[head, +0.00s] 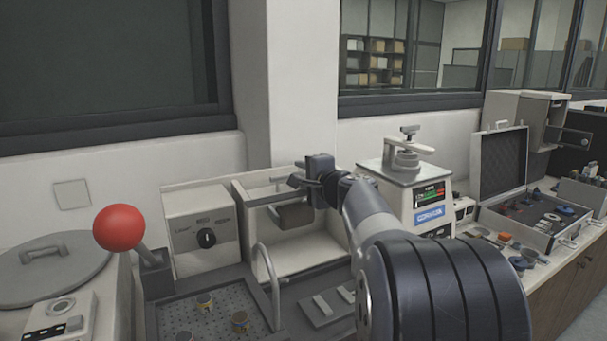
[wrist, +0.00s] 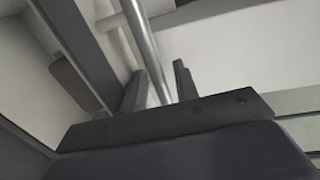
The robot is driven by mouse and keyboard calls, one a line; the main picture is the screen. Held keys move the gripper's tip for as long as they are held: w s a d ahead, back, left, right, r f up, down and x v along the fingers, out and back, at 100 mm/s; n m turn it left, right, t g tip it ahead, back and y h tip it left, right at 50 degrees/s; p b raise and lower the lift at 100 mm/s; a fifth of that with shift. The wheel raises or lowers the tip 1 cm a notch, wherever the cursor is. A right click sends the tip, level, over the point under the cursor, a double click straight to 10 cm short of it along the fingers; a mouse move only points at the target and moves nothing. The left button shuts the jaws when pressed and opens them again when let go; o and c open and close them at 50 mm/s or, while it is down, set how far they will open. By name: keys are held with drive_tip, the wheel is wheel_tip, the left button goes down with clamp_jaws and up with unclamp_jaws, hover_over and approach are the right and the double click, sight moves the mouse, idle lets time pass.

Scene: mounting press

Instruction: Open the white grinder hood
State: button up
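The white grinder housing (head: 300,257) stands on the bench near the middle of the head view. Its front looks open, and a grey rounded part (head: 294,215) shows inside. I cannot clearly tell the hood apart from the housing. A grey bar (head: 265,200) runs along its upper front. My gripper (head: 296,182) is at the right end of this bar, partly hidden by its own wrist. In the wrist view, my two fingers (wrist: 158,84) stand apart. A round metal bar (wrist: 143,40) runs down between them, closer to the left finger. Contact with the bar is unclear.
A white box with a black knob (head: 206,238) stands left of the housing. A red ball lever (head: 118,228) and a curved metal tube (head: 268,275) rise in front. A press with a display (head: 427,192) stands to the right, beyond my arm.

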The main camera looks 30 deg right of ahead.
clamp_jaws()
idle(0.3)
drive_tip(key=shift+s+f, duration=0.1)
drive_tip(key=shift+s+f+b, duration=0.2)
drive_tip(key=shift+s+b, duration=0.1)
drive_tip(key=shift+b, duration=0.9)
drive_tip(key=s+t+b, duration=0.2)
drive_tip(key=s+b, duration=0.2)
drive_tip(key=b, duration=0.5)
drive_tip(key=shift+d+r, duration=0.1)
drive_tip(key=shift+r, duration=0.05)
